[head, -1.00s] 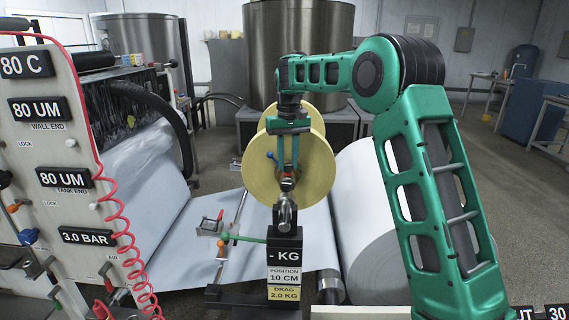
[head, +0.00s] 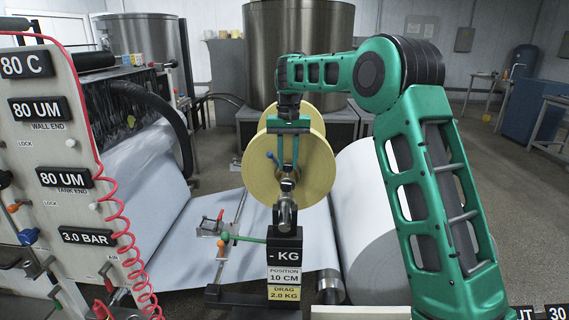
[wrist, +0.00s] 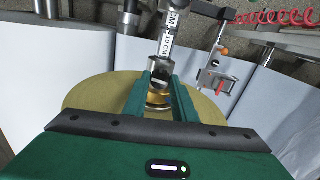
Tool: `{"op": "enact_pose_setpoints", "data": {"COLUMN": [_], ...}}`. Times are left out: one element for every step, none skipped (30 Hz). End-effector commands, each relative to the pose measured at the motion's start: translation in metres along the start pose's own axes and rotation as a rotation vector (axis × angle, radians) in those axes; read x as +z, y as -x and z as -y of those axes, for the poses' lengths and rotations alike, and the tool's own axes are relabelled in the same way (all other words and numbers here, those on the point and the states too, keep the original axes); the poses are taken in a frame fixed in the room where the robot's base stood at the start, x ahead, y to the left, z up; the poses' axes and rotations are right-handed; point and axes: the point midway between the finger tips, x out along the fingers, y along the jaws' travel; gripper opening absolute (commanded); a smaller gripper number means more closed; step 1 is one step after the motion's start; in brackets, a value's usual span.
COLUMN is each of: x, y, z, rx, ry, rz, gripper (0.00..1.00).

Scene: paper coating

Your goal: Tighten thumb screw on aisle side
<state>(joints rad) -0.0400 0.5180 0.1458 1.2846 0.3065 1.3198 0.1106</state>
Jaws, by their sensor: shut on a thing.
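My gripper (head: 287,178) points down in front of the yellow roll (head: 318,165). Its two green fingers are shut on a small part at the top of the post, which I take to be the thumb screw. In the wrist view, my gripper (wrist: 163,90) has a brass-coloured thumb screw (wrist: 157,98) between its fingers, next to a shiny metal fitting (wrist: 158,75). The fingers hide much of the screw, so I cannot tell how tight it is. Below stands the black scale post (head: 284,245), with labels "- KG", "POSITION 10 CM" and "DRAG 2.0 KG".
A labelled panel (head: 75,150) with a coiled red hose (head: 125,225) stands at the left. A white web (head: 180,255) runs behind the post to a large white roll (head: 375,225). A small clamp with a red handle (head: 213,222) sits left of the post.

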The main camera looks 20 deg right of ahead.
Motion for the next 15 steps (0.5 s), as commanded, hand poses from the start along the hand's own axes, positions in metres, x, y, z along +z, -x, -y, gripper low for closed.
{"op": "enact_pose_setpoints", "data": {"x": [0.002,0.002,0.002,0.0018,0.0016,0.0014,0.0012,0.0011,0.001,0.0009,0.0008,0.0007,0.0006,0.0004,0.0002], "y": [0.0004,0.0004,0.0004,0.0003,0.0003,0.0002,0.0002,0.0002,0.0002,0.0001,0.0002,0.0006,0.0013,0.0025,0.0051], "z": [0.0044,0.0044,0.0043,0.004,0.0036,0.0031,0.0028,0.0025,0.0023,0.0021,0.0019,0.0018,0.0017,0.0016,0.0015], "rx": [-0.003,-0.003,-0.002,-0.002,-0.002,-0.002,-0.002,-0.001,-0.001,-0.001,-0.001,-0.001,-0.001,-0.001,-0.001], "ry": [0.009,0.01,0.009,0.009,0.008,0.007,0.006,0.006,0.005,0.005,0.005,0.004,0.004,0.004,0.003], "rz": [0.002,0.002,0.002,0.002,0.002,0.002,0.001,0.001,0.001,0.001,0.001,0.001,0.0,0.0,0.0], "gripper": [0.02,0.32,0.41,0.43,0.43,0.43,0.43,0.43,0.43,0.43,0.43,0.43,0.43,0.43,0.43]}}
